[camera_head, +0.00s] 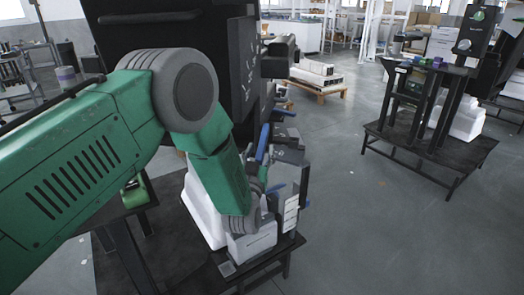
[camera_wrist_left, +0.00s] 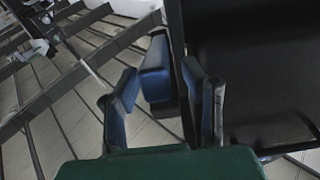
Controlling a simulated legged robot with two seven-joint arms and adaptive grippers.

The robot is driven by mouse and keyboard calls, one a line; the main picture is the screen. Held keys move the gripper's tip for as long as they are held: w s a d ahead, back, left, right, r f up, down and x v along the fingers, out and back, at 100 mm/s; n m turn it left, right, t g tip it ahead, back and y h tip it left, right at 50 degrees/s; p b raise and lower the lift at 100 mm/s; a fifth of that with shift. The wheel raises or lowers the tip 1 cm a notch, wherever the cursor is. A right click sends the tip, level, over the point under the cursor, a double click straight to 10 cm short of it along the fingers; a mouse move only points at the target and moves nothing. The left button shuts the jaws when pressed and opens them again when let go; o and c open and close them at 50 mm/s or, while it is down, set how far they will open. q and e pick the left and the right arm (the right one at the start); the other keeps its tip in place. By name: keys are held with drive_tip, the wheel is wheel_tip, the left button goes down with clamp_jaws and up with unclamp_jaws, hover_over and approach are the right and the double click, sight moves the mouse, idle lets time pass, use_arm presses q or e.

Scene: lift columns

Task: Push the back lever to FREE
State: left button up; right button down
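My left gripper (camera_wrist_left: 163,92) is open in the left wrist view, its two dark fingers with blue pads spread apart. A blue lever (camera_wrist_left: 155,68) shows between and just beyond the fingertips; I cannot tell whether either finger touches it. In the head view my green left arm bends down beside the dark column, and its gripper (camera_head: 262,158) is small and partly covered. No FREE marking is legible. My right gripper is in neither view.
A tall dark panel (camera_head: 243,65) stands close behind my left arm. White blocks (camera_head: 204,208) stand on a dark platform (camera_head: 262,262) below it. Another platform (camera_head: 425,148) with similar columns is at the right. Grey floor between them is clear.

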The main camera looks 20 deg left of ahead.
use_arm(q)
drive_tip(key=v, duration=1.1)
drive_tip(key=shift+d+f, duration=0.15)
drive_tip(key=shift+f, duration=0.15)
